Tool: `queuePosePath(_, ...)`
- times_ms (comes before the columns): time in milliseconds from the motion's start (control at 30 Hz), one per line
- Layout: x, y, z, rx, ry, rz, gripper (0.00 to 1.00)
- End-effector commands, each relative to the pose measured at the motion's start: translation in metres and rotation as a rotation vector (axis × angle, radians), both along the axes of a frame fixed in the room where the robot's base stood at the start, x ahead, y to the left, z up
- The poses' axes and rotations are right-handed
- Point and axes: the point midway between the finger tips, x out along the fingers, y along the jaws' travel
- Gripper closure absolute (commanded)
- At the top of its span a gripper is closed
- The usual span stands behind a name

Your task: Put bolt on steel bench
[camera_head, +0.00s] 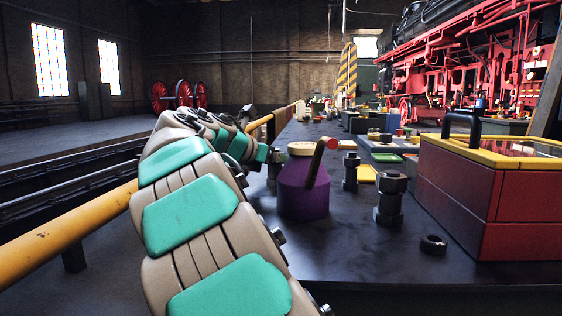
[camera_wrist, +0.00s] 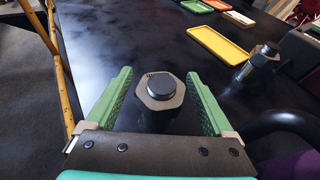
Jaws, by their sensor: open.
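A dark bolt with a hexagonal head and a round top (camera_wrist: 160,88) stands upright between the fingers of my gripper (camera_wrist: 160,100) in the wrist view. The green fingers are open, one on each side, with a visible gap to the bolt. In the head view my gripper (camera_head: 264,154) is behind and left of the purple can, which partly hides it. Two other bolts stand upright on the dark bench (camera_head: 330,240): a farther one (camera_head: 350,171), which also shows in the wrist view (camera_wrist: 262,58), and a larger near one (camera_head: 390,198).
The purple can (camera_head: 303,190) with a red-tipped handle stands close to my gripper. A red toolbox (camera_head: 490,205) and a loose nut (camera_head: 433,245) are at the right. A yellow tray (camera_wrist: 216,42) lies beyond the bolt. A yellow rail (camera_head: 70,235) runs along the left.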

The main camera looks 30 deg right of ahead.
Motion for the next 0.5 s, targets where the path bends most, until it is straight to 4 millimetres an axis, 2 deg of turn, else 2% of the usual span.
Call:
queuePosePath(67, 0.000, 0.000, 0.001, 0.000, -0.001, 0.001, 0.13)
queuePosePath(167, -0.003, 0.010, 0.007, -0.001, -0.001, 0.002, 0.13)
queuePosePath(500, -0.028, 0.070, 0.031, -0.002, -0.001, 0.001, 0.13)
